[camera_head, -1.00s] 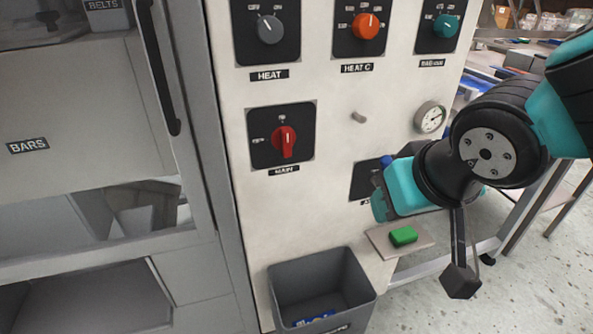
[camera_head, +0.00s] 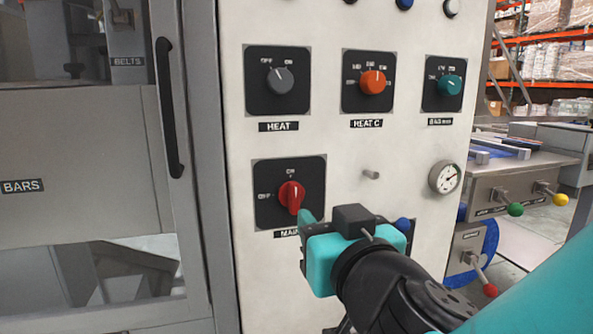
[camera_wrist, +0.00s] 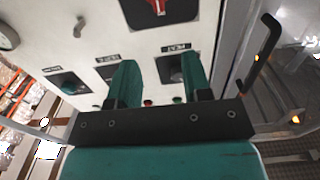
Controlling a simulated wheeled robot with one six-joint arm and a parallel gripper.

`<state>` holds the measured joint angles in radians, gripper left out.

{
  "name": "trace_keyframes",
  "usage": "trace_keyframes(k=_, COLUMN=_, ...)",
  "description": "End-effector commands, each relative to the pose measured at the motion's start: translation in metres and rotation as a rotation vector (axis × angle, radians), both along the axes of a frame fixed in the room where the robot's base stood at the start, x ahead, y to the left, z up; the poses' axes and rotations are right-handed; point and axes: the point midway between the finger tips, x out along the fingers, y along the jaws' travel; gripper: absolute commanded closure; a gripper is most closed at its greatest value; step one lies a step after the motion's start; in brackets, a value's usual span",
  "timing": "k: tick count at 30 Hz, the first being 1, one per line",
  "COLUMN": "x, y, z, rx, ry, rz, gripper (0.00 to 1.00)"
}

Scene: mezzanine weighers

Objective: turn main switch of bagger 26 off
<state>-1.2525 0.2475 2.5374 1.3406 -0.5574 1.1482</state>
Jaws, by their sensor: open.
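The main switch (camera_head: 291,196) is a red knob on a black square plate, with a MAIN label partly hidden below it. ON is marked at the plate's top and OFF at its left. The knob's white line looks nearly upright, toward ON. My gripper (camera_head: 312,225) is at the lower right of the knob; a teal fingertip shows close to it, and I cannot tell whether it touches. In the wrist view, the panel appears upside down. The red knob (camera_wrist: 157,5) is cut by the top edge, and my gripper's two teal fingers (camera_wrist: 160,78) stand apart with nothing between them.
Above the main switch are a grey HEAT knob (camera_head: 281,80), an orange HEAT C knob (camera_head: 373,81) and a teal knob (camera_head: 450,84). A peg (camera_head: 371,174) and a round gauge (camera_head: 445,177) are to its right. A door with a black handle (camera_head: 168,105) is at left.

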Motion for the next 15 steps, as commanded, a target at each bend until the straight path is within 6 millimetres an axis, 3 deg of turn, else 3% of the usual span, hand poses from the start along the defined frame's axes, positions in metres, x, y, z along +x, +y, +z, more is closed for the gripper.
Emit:
trace_keyframes(k=1, x=0.007, y=0.001, z=0.007, rx=-0.007, ry=0.002, rz=-0.004, gripper=0.55)
trace_keyframes(k=4, x=0.021, y=0.004, z=0.005, rx=-0.008, ry=0.005, rz=-0.004, gripper=0.55)
trace_keyframes(k=15, x=0.100, y=0.026, z=0.003, rx=0.000, ry=0.004, rz=-0.004, gripper=0.55)
